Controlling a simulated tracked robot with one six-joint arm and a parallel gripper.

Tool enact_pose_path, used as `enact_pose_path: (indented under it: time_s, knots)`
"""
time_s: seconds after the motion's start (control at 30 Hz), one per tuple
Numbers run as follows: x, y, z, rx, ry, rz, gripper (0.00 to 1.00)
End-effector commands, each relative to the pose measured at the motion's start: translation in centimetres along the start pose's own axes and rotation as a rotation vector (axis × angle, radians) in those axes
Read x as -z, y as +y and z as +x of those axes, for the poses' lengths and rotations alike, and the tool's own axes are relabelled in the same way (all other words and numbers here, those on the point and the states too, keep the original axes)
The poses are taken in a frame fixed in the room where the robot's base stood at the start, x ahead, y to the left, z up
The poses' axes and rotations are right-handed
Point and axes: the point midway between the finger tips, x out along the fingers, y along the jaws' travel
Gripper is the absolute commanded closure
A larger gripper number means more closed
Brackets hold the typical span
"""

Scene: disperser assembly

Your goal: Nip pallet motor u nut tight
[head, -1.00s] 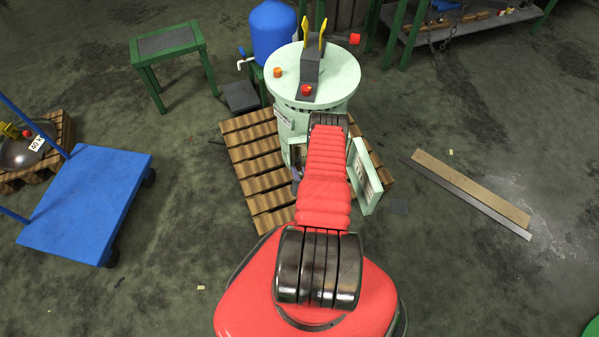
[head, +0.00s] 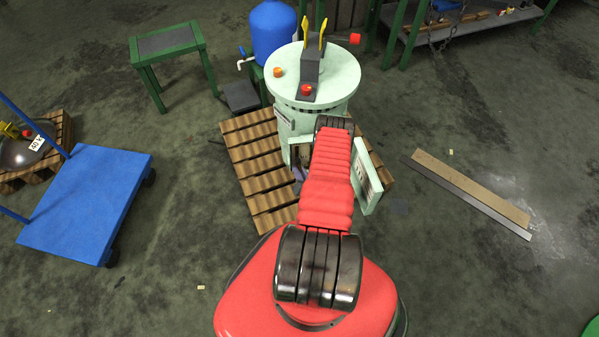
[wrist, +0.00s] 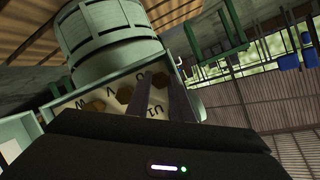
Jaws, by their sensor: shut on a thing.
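The pale green pallet motor (head: 325,92) stands upright on a brown pallet (head: 252,158) in the head view. Its terminal box door (head: 366,178) hangs open on the right. The wrist view shows the motor body (wrist: 105,35) tilted and the open terminal box (wrist: 38,132) with letters W, V and U. Brass-coloured nuts sit near the W and V marks (wrist: 124,95). My gripper (wrist: 160,80) reaches into the box beside the U mark, its two dark fingers shut on the u nut, which they largely hide. My arm hides the gripper in the head view.
A blue cart (head: 92,200) stands at the left, a green-legged table (head: 168,40) at the back left. A blue tank (head: 273,30) is behind the motor. Long flat bars (head: 470,190) lie on the floor at the right. Floor around them is largely clear.

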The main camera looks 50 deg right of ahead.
Motion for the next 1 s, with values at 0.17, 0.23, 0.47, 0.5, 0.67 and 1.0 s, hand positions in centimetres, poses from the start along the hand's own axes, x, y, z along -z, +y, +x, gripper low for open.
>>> enact_pose_path:
  time_s: [0.17,0.23,0.47,0.5,0.67,1.0]
  knots:
    - [0.03,0.45,-0.06,0.047,0.003,0.127,1.0]
    - [0.0,0.5,-0.07,0.071,0.003,0.185,1.0]
    - [-0.07,0.73,-0.02,0.154,0.004,0.386,1.0]
    - [-0.12,0.8,-0.04,0.168,0.004,0.421,1.0]
    - [-0.22,0.91,0.0,0.224,0.004,0.557,1.0]
    - [-0.32,1.11,0.09,0.309,0.005,0.767,1.0]
